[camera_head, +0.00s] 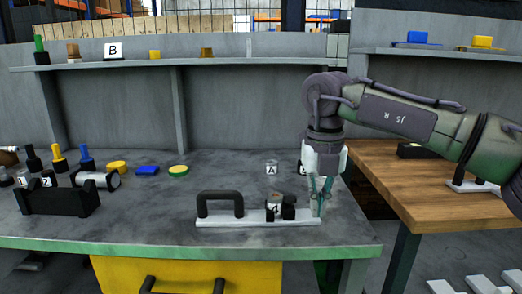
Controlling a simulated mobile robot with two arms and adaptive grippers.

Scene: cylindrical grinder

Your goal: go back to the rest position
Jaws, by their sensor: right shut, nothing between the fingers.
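My right arm comes in from the right over the grey table (150,226). Its gripper (318,210) points down at the right end of a white plate (240,221). The fingers are shut and hold nothing. The plate carries a black handle (220,197) at its left and a metal cylinder marked 4 (274,205) between black supports, just left of the fingers. I cannot tell whether the fingertips touch the plate. My left gripper is not in view.
A black rack with cylinders (58,198) stands at the left. Yellow and blue parts (147,170) lie at mid-table. A piece marked A (271,168) stands behind the plate. A shelf (220,61) runs along the back wall. A wooden table (425,190) is at the right.

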